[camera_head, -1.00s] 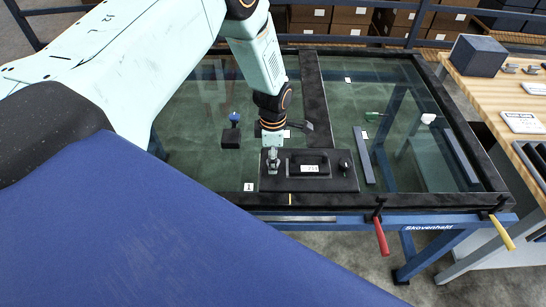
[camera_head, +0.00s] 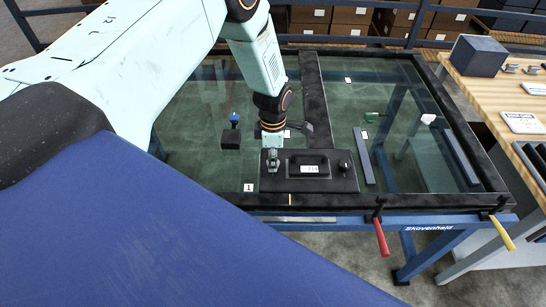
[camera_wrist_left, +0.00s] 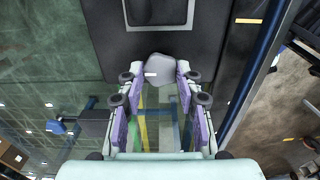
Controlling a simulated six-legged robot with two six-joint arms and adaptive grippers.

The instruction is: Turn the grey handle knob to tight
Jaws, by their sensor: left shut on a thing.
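The grey handle knob (camera_wrist_left: 160,68) is a rounded grey piece with a small white mark, on the black plate (camera_wrist_left: 102,45) in the left wrist view. My left gripper (camera_wrist_left: 157,74) has its two purple-sided fingers on either side of the knob and is shut on it. In the head view the left gripper (camera_head: 272,162) points down at the left end of the black plate (camera_head: 325,184) and mostly hides the knob. The plate also carries a raised black handle (camera_head: 310,163) with a white label. My right gripper is not in view.
The plate lies on a glass panel in a black frame (camera_head: 475,203). A black block with a blue knob (camera_head: 234,117) is left of the arm. A grey bar (camera_head: 364,155) lies to the right. Red (camera_head: 382,237) and yellow (camera_head: 502,232) handles stick out at the front edge.

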